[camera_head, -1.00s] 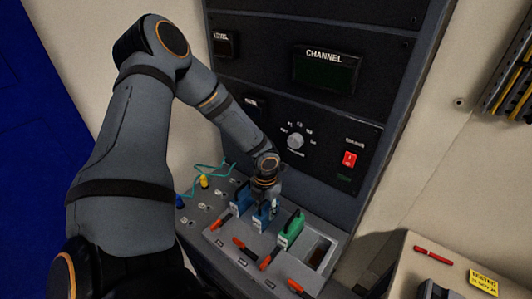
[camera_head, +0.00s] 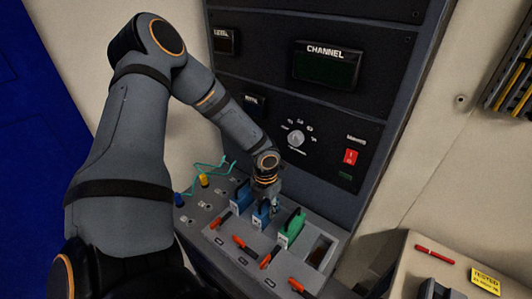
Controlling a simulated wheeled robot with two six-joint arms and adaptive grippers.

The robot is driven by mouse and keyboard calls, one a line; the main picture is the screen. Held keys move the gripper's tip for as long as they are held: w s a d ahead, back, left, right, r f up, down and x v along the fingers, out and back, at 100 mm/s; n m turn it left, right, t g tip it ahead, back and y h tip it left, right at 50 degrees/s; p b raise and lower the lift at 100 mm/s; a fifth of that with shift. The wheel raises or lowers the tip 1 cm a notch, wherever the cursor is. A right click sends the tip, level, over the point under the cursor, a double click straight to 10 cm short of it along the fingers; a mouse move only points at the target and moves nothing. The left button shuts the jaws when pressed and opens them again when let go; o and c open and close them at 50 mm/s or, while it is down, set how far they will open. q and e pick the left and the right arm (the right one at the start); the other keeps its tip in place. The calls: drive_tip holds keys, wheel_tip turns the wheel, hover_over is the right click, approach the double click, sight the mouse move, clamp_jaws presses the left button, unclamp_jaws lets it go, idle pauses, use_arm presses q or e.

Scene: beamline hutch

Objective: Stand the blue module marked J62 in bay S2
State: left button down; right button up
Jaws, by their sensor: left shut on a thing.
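My left gripper (camera_head: 268,203) points down over the sloping bay panel and is shut on a blue module (camera_head: 261,215). That module is upright in the row, between another blue module (camera_head: 240,195) on its left and a green module (camera_head: 292,229) on its right. I cannot tell whether it is fully down in its bay. The markings on the modules and the bay labels are too small to read. The gripper hides part of the held module's top. My right gripper is not in view.
An open, empty bay (camera_head: 321,252) lies right of the green module. Several orange-red levers (camera_head: 245,247) line the front of the bays. A control panel with a knob (camera_head: 295,139) and red switch (camera_head: 350,157) rises behind. A bench with a yellow tag (camera_head: 484,281) is at lower right.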

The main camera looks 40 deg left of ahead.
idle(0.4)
use_arm(q)
drive_tip(key=c, duration=0.9)
unclamp_jaws()
drive_tip(key=shift+o, duration=0.2)
wheel_tip(320, 180, up, 12)
